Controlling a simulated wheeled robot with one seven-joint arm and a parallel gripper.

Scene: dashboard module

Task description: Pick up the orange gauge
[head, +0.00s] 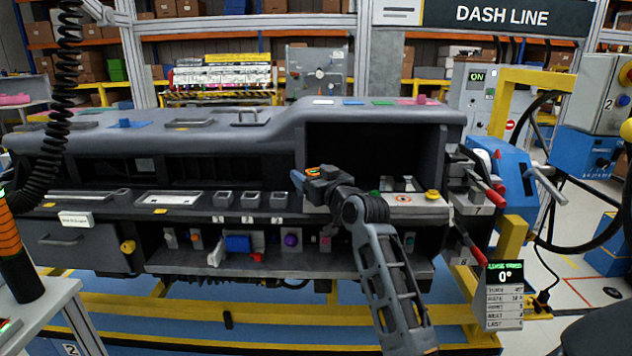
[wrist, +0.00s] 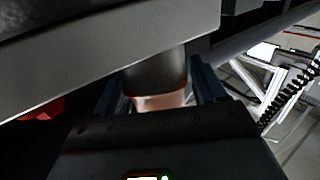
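In the wrist view a dark grey cylinder with an orange-copper band (wrist: 158,101), which looks like the orange gauge, stands between the two fingers of my gripper (wrist: 156,84). One finger is close along each side of it. I cannot tell whether both fingers press on it. Its upper end runs up out of clear sight below a grey panel edge. The gauge is not clearly made out in that view.
The grey dashboard module (head: 225,145) spans the view, with a lower shelf (head: 290,265) of small coloured parts. In the wrist view a grey panel (wrist: 95,55) hangs close above the fingers, and a red knob (wrist: 42,108) is at left. Red-handled levers (head: 487,186) stick out at right.

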